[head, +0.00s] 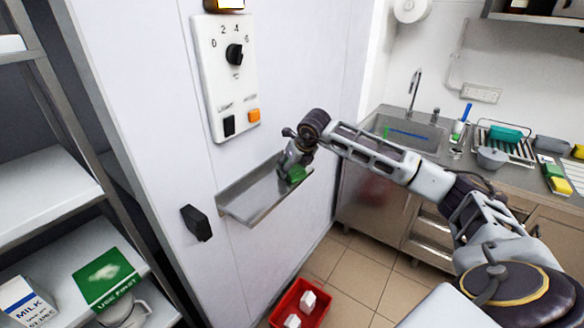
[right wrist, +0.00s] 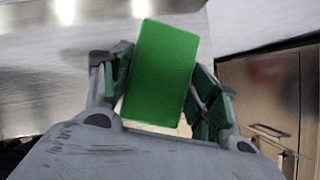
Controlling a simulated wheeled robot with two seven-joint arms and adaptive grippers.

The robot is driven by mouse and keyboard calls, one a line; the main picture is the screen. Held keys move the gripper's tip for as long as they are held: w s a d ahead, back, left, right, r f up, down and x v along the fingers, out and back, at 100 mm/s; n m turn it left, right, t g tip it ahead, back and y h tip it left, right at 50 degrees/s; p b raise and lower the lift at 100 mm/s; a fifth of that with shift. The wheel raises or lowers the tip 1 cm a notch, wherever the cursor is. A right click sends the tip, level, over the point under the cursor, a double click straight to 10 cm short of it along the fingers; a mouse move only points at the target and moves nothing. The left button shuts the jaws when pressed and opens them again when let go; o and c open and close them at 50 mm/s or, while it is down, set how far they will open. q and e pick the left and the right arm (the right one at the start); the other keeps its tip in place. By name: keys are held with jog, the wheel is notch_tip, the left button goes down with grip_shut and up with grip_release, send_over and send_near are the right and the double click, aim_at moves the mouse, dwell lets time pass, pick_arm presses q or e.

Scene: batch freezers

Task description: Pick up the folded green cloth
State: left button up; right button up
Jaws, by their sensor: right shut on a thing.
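The folded green cloth (head: 296,174) is at the right end of the small metal shelf (head: 252,196) on the white freezer wall. In the right wrist view the cloth (right wrist: 161,72) is a plain green block between the two fingers. My right gripper (head: 291,166) reaches in from the right and is shut on the cloth; its fingers (right wrist: 165,95) flank it on both sides. I cannot tell whether the cloth touches the shelf or is just above it. My left gripper is not in view.
A control panel (head: 222,70) with a knob and an orange switch is above the shelf, and a black handle (head: 196,222) is below left. A red crate (head: 299,305) with white blocks stands on the floor. A sink counter (head: 465,150) is at right, shelving (head: 45,200) at left.

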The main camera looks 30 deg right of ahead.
jog(key=shift+r, duration=0.25)
notch_tip(320, 180, up, 8)
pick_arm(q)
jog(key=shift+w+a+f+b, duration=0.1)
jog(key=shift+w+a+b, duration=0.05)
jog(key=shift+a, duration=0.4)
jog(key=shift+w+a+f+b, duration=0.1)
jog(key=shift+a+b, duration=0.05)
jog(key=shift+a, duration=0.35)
pick_arm(e)
jog(key=shift+r, duration=1)
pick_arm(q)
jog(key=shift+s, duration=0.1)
pick_arm(e)
jog(key=shift+f, duration=0.1)
